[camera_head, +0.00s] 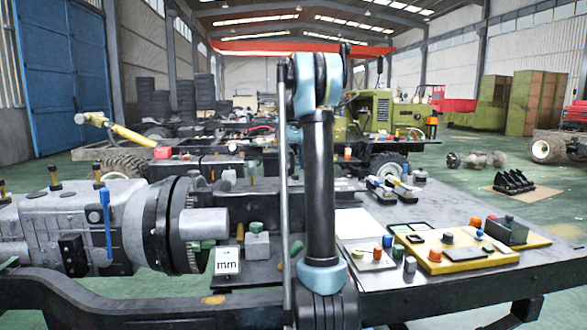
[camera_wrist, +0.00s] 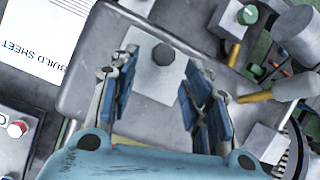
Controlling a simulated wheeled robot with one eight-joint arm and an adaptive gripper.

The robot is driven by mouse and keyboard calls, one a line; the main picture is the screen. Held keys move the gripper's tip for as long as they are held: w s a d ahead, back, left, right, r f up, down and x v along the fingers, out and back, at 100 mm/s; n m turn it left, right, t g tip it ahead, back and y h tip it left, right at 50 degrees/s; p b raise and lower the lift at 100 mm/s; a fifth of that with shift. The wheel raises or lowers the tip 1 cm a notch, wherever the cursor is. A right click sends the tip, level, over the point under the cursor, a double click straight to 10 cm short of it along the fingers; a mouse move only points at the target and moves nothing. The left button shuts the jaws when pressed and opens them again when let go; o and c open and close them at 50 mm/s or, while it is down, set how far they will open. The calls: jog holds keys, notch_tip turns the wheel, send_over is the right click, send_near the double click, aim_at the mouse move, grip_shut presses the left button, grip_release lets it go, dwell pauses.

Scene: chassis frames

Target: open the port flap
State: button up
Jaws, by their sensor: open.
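In the wrist view my gripper (camera_wrist: 159,70) has its two blue-padded fingers spread apart, with nothing between the pads. Below and between them is a pale square plate (camera_wrist: 150,85) with a dark faceted knob (camera_wrist: 164,54) on it. The plate lies on a larger grey rounded panel (camera_wrist: 88,75). I cannot tell for certain whether this pale plate is the port flap; no label on it is readable. It looks flat on the panel, and no finger clearly touches it. In the head view my arm stands in the middle and my gripper cannot be made out.
In the wrist view a build sheet (camera_wrist: 45,35) lies upper left, and a cylinder with an orange tip (camera_wrist: 275,92) is close right of the fingers. In the head view a gearbox (camera_head: 75,225) stands left, and a yellow tray (camera_head: 460,257) with small parts sits right on the bench.

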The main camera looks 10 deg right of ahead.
jog(key=v, duration=1.1)
jog(key=shift+a, duration=0.1)
